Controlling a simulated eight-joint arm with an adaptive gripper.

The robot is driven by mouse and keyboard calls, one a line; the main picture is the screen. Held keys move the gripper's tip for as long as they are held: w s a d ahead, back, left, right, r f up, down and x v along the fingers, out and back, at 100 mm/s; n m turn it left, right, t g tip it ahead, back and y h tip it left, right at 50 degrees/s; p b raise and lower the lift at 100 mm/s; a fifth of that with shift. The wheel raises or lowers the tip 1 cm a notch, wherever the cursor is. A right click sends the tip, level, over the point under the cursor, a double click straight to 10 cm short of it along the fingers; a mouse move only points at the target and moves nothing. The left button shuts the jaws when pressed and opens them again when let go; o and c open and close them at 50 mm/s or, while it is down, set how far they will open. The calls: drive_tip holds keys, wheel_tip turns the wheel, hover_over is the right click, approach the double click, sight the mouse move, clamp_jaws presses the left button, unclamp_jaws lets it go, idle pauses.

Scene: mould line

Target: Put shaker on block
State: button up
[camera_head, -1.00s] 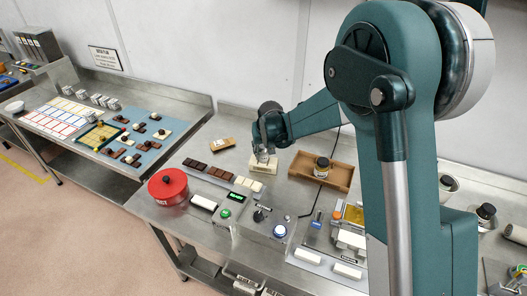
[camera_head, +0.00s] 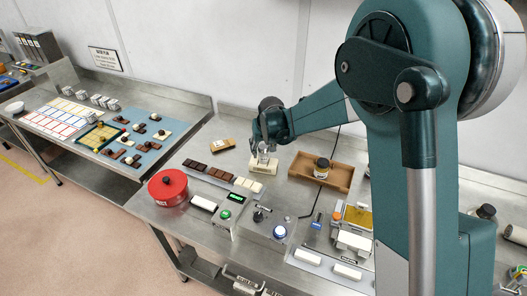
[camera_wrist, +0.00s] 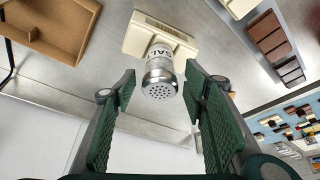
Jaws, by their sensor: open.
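The shaker (camera_wrist: 159,76) has a perforated metal cap and a white label with dark letters in the wrist view. It appears to stand upright on the cream block (camera_wrist: 139,36), its base partly hidden by its own cap. In the head view the shaker (camera_head: 263,155) shows small above the block (camera_head: 259,169). My gripper (camera_wrist: 160,88) is open, with one green-padded finger on each side of the shaker and visible gaps between. In the head view my gripper (camera_head: 266,143) is directly above the block, around the shaker's upper part.
A brown wooden tray (camera_head: 338,180) holding a dark-lidded jar (camera_head: 321,168) stands to the right. Dark and cream bars (camera_head: 207,171) lie in front left, and a tan block (camera_head: 222,145) behind left. A red pot (camera_head: 168,187) and a control box (camera_head: 232,205) stand nearer the front.

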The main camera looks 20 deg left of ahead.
drive_tip(key=v, duration=0.9)
drive_tip(key=shift+r, duration=0.25)
drive_tip(key=shift+d, duration=0.1)
idle(0.4)
drive_tip(key=s+d+r+m+t, duration=0.1)
drive_tip(key=s+d+r, duration=0.3)
drive_tip(key=d, duration=0.7)
drive_tip(key=s+d+r+m, duration=0.1)
drive_tip(key=s+d+r, duration=0.1)
drive_tip(key=d+r, duration=0.6)
drive_tip(key=s+d+r+m+t, duration=0.1)
drive_tip(key=s+d+r, duration=0.2)
drive_tip(key=d, duration=1)
drive_tip(key=s+d+f+m+h, duration=0.1)
drive_tip(key=s+d+m, duration=0.1)
drive_tip(key=s+d, duration=0.9)
drive_tip(key=s+d+f+m+t+h, duration=0.1)
drive_tip(key=s+d+m, duration=0.1)
drive_tip(key=s+d, duration=1)
drive_tip(key=shift+s+d+f+t+h, duration=0.3)
drive_tip(key=shift+d+f, duration=0.1)
drive_tip(key=shift+d, duration=0.25)
